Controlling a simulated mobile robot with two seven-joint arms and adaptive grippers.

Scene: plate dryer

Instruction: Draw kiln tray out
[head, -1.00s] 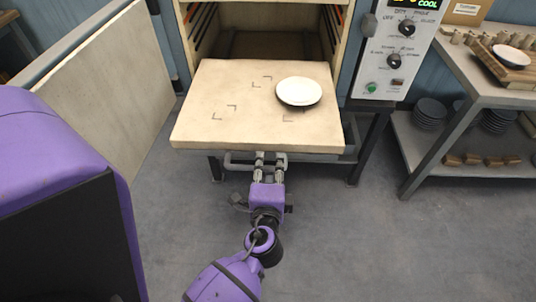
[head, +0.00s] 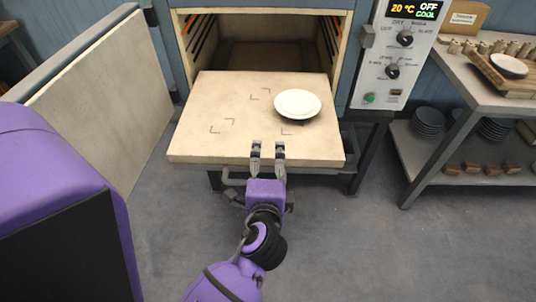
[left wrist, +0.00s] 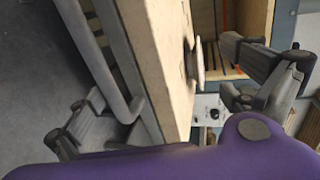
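The kiln tray (head: 205,145) is a pale slab extending from the open kiln (head: 262,28), with a white plate (head: 298,103) on its right part. A grey bar handle (head: 232,180) runs below its front edge, partly hidden by my left gripper. My left gripper (head: 267,150) is at the middle of the front edge, fingers apart and empty. In the left wrist view, the fingers (left wrist: 175,95) are wide apart, with the slab (left wrist: 165,55) and handle bar (left wrist: 100,60) showing between them. Contact cannot be told. My right gripper is not in view.
The open kiln door (head: 105,110) stands at left. The control panel (head: 398,55) is right of the opening. A shelf table (head: 450,90) with a board, cups and stacked plates stands at right. The floor in front is clear.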

